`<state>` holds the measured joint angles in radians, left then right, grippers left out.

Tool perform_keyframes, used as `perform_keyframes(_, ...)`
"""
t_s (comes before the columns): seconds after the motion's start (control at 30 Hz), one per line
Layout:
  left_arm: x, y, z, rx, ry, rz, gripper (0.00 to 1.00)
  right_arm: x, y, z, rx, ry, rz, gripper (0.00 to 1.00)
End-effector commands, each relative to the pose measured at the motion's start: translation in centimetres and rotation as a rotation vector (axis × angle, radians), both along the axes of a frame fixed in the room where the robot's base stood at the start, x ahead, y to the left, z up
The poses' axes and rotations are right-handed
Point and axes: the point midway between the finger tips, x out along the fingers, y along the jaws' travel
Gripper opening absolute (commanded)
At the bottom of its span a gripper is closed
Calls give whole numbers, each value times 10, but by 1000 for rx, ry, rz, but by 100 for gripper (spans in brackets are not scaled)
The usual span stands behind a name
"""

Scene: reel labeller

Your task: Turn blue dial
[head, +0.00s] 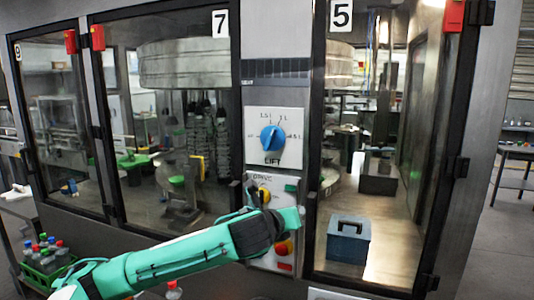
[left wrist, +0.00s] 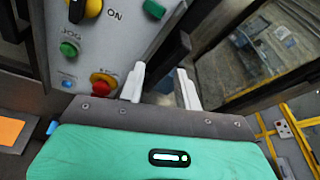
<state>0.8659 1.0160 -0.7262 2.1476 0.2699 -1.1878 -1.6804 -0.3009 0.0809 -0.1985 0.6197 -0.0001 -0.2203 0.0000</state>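The blue dial (head: 271,139) sits on a white panel (head: 290,118) marked LIFT, between the windows numbered 7 and 5. Its white pointer is tilted slightly off vertical. My left arm reaches in from the left in the head view, its end below the dial and in front of the lower control panel. My left gripper (left wrist: 160,87) shows in the left wrist view with its two pale fingers apart and nothing held between them. It is clear of the dial, which is outside the left wrist view. My right gripper is in neither view.
The lower panel (left wrist: 105,45) carries a yellow-black switch (left wrist: 85,8), a green button (left wrist: 69,48) and a red knob (left wrist: 103,82). A dark handle (left wrist: 172,52) stands beyond the fingers. A blue box (head: 348,241) sits behind the right window. A green crate (head: 45,262) holds bottles at lower left.

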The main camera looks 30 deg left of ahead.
Motion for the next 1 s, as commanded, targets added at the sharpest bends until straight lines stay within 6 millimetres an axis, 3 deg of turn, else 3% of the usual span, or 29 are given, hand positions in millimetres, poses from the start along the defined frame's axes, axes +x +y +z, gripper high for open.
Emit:
perform_keyframes(0.03, -8, 8, 26, 90, -30, -6, 34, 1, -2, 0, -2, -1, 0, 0)
perform_keyframes(0.2, -38, 30, 92, 400, -86, -10, 34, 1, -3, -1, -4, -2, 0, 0)
perform_keyframes(0.4, -76, 52, 142, 687, -110, 17, 34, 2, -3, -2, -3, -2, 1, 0)
perform_keyframes(0.67, -95, 63, 162, 824, -106, 37, 34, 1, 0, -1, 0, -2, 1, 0)
perform_keyframes(0.83, -77, 68, 164, 825, -104, 38, 34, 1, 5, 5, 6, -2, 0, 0)
perform_keyframes(1.0, -42, 76, 165, 823, -103, 38, 34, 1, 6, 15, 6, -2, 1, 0)
